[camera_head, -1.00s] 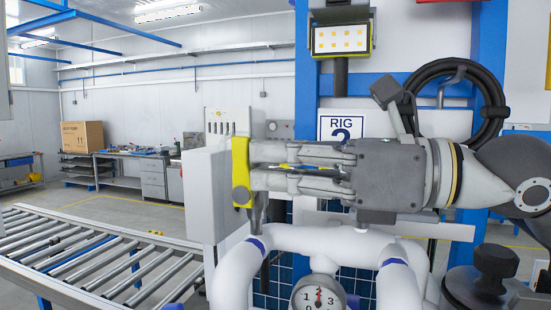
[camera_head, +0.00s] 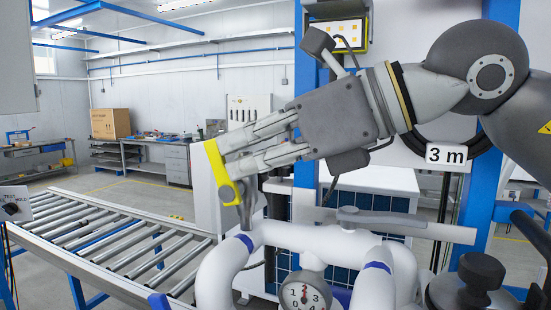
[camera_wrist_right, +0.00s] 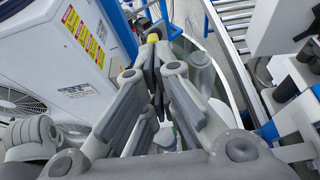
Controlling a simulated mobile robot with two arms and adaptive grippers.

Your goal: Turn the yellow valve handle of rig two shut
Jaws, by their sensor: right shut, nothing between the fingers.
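The yellow valve handle (camera_head: 216,163) is a flat bar on a grey stem above the white pipes (camera_head: 300,236). It leans with its top to the left and its lower end near the stem. My right gripper (camera_head: 228,160) reaches in from the right, slanting down to the left. Its fingers are shut with nothing between them, and the tips lie against or just beside the handle's right side; exact contact is hard to tell. The right wrist view shows the shut fingers (camera_wrist_right: 157,75) with a yellow bit of the handle (camera_wrist_right: 153,38) beyond the tips. My left gripper is out of view.
A dial gauge (camera_head: 305,295) sits below the pipes. A roller conveyor (camera_head: 110,240) runs along the left. A blue post (camera_head: 480,190) and a dark knob (camera_head: 482,270) stand at the right. A "3 m" sign (camera_head: 446,154) hangs behind my arm.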

